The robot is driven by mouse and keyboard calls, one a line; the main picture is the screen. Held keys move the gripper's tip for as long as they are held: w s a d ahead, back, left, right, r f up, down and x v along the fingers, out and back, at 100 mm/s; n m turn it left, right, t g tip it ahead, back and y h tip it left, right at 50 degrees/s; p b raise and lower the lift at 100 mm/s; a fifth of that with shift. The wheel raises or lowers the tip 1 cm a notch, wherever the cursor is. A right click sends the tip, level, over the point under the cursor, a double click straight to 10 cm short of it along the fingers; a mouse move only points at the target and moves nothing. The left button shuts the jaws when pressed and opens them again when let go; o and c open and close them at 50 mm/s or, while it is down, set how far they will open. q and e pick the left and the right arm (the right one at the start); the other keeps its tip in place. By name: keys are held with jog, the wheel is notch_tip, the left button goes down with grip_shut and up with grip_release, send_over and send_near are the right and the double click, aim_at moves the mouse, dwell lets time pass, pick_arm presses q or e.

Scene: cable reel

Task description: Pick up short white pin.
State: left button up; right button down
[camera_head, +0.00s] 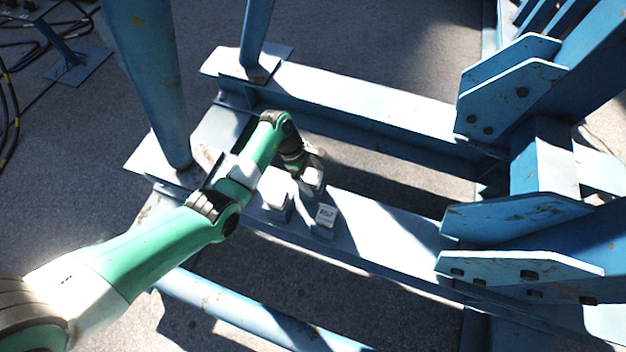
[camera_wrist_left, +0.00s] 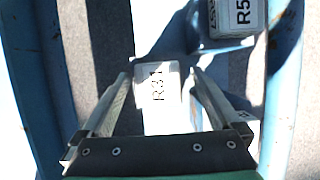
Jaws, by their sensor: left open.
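My left gripper (camera_wrist_left: 159,76) is open in the wrist view, with one finger on each side of a white-topped block marked R31 (camera_wrist_left: 158,98). I cannot tell whether the fingers touch it. A second white-topped block, its mark starting R5 (camera_wrist_left: 236,15), stands at the upper right. In the head view my left gripper (camera_head: 307,178) points down over the blue beam (camera_head: 385,232). White-topped blocks stand close by, one to its left (camera_head: 276,190) and one below it (camera_head: 326,216). I cannot tell which is the short white pin. My right gripper is not in view.
Another blue beam (camera_head: 365,97) runs behind. A blue post (camera_head: 150,80) rises at the left, and bolted blue plates (camera_head: 515,95) stand at the right. A blue pipe (camera_head: 270,318) crosses in front. Cables (camera_head: 10,110) lie at the far left.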

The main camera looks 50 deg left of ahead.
pick_arm(q)
jog(key=shift+w, duration=0.1)
jog(key=shift+a, duration=0.1)
jog(key=shift+c, duration=0.7)
grip_shut()
